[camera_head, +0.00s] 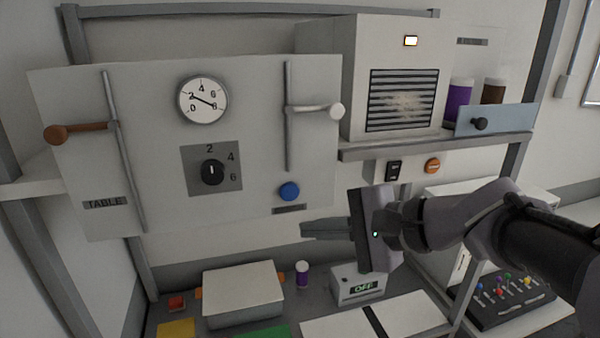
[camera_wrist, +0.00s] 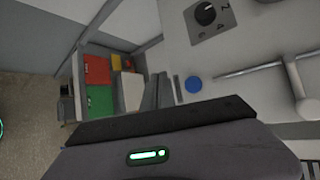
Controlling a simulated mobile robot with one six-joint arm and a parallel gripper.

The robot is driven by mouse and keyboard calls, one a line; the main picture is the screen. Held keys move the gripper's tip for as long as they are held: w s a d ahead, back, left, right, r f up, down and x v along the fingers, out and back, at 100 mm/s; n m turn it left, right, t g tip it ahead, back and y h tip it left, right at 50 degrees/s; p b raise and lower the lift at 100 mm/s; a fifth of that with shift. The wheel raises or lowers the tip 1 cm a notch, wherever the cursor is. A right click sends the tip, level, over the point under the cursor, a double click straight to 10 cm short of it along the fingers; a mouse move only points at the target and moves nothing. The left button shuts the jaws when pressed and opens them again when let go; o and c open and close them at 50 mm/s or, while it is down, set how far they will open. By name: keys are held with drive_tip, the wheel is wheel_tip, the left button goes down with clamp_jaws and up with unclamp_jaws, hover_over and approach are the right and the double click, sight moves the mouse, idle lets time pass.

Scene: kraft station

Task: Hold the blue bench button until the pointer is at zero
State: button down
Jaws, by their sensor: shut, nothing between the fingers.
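The blue button (camera_head: 289,191) sits low on the right side of the pale upright panel (camera_head: 255,150), above a small dark label. It also shows in the wrist view (camera_wrist: 193,85). The round white dial (camera_head: 203,100) is high on the panel, marked 0 to 8. Its dark pointer slants from near the 2 side down towards the 8; which end is the tip is hard to tell. My gripper (camera_head: 303,229) is shut and empty, its fingers pointing left, below and slightly right of the button and apart from it.
A rotary knob (camera_head: 212,172) is left of the button. A lever with a white ball end (camera_head: 337,111) is above it, and a brown-handled lever (camera_head: 56,133) is at left. A box reading OFF (camera_head: 359,286) stands below my gripper. An orange button (camera_head: 432,166) is at right.

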drive_tip(key=shift+w, duration=0.1)
drive_tip(key=p, duration=0.2)
approach(283, 199)
drive_tip(key=a+f, duration=0.2)
drive_tip(key=a, duration=0.2)
drive_tip(key=shift+w+f, duration=0.2)
drive_tip(key=shift+w, duration=0.55)
idle(1.3)
drive_tip(key=shift+w+a, duration=0.15)
drive_tip(key=shift+w, duration=0.25)
drive_tip(key=shift+w+a, duration=0.1)
drive_tip(key=shift+w, duration=0.25)
idle(0.9)
drive_tip(key=shift+s+b, duration=0.1)
drive_tip(key=shift+b, duration=0.25)
drive_tip(key=shift+s+b, duration=0.45)
drive_tip(key=shift+s, duration=0.25)
drive_tip(key=shift+d, duration=0.25)
